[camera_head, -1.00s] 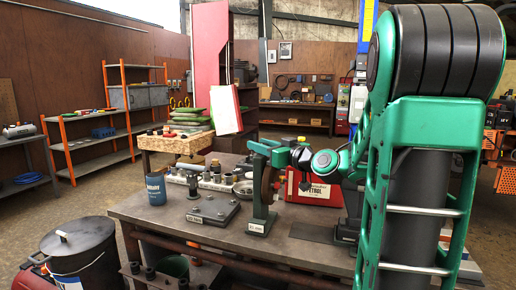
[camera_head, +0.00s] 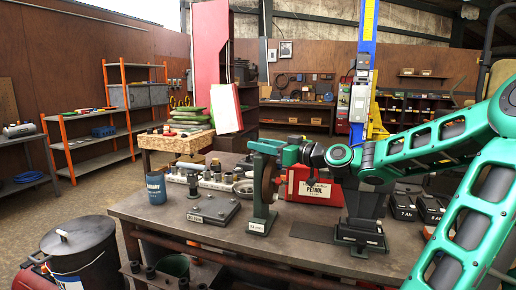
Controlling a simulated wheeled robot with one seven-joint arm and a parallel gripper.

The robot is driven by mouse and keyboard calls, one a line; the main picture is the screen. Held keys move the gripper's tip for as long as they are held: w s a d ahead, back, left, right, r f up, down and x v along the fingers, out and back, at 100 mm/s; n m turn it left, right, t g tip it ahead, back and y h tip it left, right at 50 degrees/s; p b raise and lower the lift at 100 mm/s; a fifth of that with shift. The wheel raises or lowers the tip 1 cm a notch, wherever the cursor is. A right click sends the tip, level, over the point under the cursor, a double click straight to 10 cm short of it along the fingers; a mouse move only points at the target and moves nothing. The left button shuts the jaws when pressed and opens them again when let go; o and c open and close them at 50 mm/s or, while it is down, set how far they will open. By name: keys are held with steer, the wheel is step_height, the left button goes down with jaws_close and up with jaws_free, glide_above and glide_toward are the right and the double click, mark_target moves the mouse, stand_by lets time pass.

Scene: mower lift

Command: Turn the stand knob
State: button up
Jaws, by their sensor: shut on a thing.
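The green stand (camera_head: 263,190) stands upright near the middle of the workbench, on a small labelled base. A dark disc-like part shows in its upright frame. My gripper (camera_head: 287,156) reaches in from the right, at the right side of the stand's top. It is shut on the stand knob, which is mostly hidden by the fingers. The dark wrist lies level behind the fingers.

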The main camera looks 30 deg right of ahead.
steer(key=shift+d+f, duration=0.1)
stand_by(0.7)
steer(key=o, duration=1)
steer(key=shift+s, duration=0.1)
steer(key=shift+v, duration=5.25)
steer(key=shift+d, duration=0.1)
